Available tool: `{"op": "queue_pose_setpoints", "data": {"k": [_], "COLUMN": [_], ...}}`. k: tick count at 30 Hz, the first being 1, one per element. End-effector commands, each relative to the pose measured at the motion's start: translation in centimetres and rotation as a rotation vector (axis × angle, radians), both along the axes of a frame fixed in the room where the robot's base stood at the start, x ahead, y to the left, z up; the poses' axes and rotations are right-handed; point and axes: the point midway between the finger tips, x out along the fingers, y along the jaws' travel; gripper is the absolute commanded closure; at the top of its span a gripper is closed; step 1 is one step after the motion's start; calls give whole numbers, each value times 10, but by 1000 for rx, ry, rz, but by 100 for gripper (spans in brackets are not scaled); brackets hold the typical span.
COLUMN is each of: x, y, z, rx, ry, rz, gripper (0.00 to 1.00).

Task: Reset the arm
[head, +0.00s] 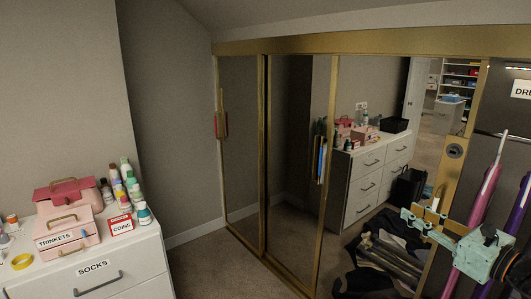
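My gripper (420,220) is at the right of the head view, at the end of my mint-green and black arm (483,254). It points left, in front of the gold-framed wardrobe. Its fingers look small and are seen at an angle, so I cannot tell whether they are open or shut. I see no object clearly held in it. The rest of my arm runs out of the picture at the right edge.
A white dresser (125,282) at lower left bears pink boxes (70,240), bottles and yellow tape (21,262). Glossy wardrobe doors (240,150) span the middle. Long pink and purple items (478,215) stand beside my arm. Dark clutter (385,240) shows below; carpet (240,260) at centre is clear.

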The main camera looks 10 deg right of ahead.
Motion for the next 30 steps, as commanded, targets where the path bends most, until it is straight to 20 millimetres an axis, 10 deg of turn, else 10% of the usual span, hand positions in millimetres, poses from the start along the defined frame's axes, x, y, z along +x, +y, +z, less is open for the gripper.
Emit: {"op": "queue_pose_setpoints", "data": {"k": [13, 30], "x": [14, -46], "y": [172, 339], "z": [35, 45], "rx": [-205, -533], "ry": [37, 64], "rz": [424, 922], "gripper": [80, 80]}}
